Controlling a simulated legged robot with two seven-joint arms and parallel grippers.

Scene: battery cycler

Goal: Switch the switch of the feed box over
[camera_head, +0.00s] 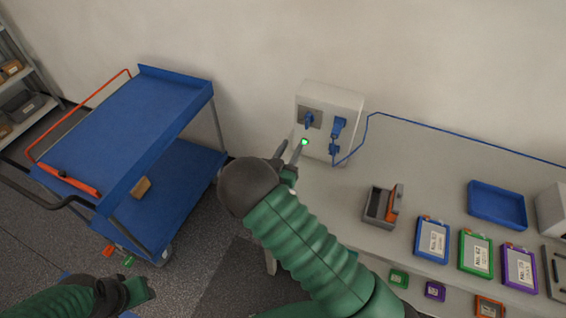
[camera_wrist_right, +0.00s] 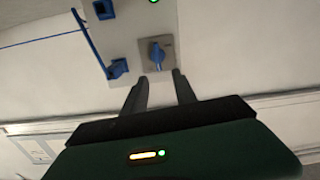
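A green lamp (camera_head: 304,142) is lit on the box. My right gripper (camera_head: 291,153) is in front of the box. In the right wrist view its two fingers (camera_wrist_right: 160,88) are apart, pointing at the switch, with nothing between them and a small gap to the knob. My left gripper (camera_head: 138,290) is low at the left, its fingers unclear.
A blue plug (camera_head: 338,127) with a cable sits beside the switch. On the bench stand a grey holder (camera_head: 377,207), a blue tray (camera_head: 497,205) and several colour-framed labelled cases (camera_head: 432,240). A blue trolley (camera_head: 150,110) stands at the left.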

